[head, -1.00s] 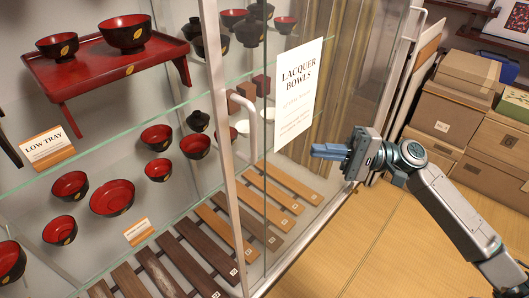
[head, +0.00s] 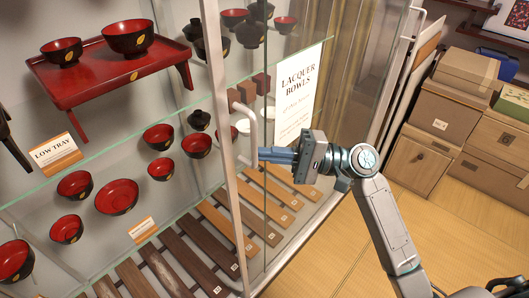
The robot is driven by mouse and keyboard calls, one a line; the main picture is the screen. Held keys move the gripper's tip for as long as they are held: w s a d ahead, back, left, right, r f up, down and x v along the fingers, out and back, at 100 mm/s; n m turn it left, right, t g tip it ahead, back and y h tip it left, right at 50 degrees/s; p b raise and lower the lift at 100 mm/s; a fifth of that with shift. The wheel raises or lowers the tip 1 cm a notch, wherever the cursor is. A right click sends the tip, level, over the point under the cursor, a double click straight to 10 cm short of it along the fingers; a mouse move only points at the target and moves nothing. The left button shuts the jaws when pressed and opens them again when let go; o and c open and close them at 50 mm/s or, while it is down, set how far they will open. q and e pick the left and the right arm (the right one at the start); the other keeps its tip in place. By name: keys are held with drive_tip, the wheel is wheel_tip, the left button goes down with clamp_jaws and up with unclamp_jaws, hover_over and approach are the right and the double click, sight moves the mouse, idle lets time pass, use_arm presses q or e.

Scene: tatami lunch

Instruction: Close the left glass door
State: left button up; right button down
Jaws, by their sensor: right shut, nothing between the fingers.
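The left glass door has a pale metal edge frame (head: 224,150) that runs down the middle of the head view. A bar handle (head: 254,128) stands out from this frame. The door's glass covers shelves of bowls at the left. I cannot tell how far the door stands open. My right gripper (head: 262,156) is shut and empty, its blue fingers pointing left. The fingertips appear right beside the lower end of the handle; I cannot tell whether they touch it. My left gripper is not in view.
Behind the glass are red-black bowls (head: 117,196), a red low tray (head: 100,75) and wooden strips (head: 191,262). A "Lacquer Bowls" sign (head: 298,92) shows right of the handle. Boxes (head: 440,118) are stacked at the right. The tatami floor (head: 330,255) before the case is clear.

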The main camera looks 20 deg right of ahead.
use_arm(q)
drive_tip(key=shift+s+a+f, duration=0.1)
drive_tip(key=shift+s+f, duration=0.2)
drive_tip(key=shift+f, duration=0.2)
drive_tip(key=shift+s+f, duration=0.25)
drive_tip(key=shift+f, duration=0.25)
use_arm(e)
drive_tip(key=shift+s+a+r, duration=0.25)
drive_tip(key=shift+s+a, duration=0.3)
drive_tip(key=shift+a, duration=0.3)
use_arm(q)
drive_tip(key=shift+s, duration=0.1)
use_arm(e)
drive_tip(key=shift+a, duration=0.1)
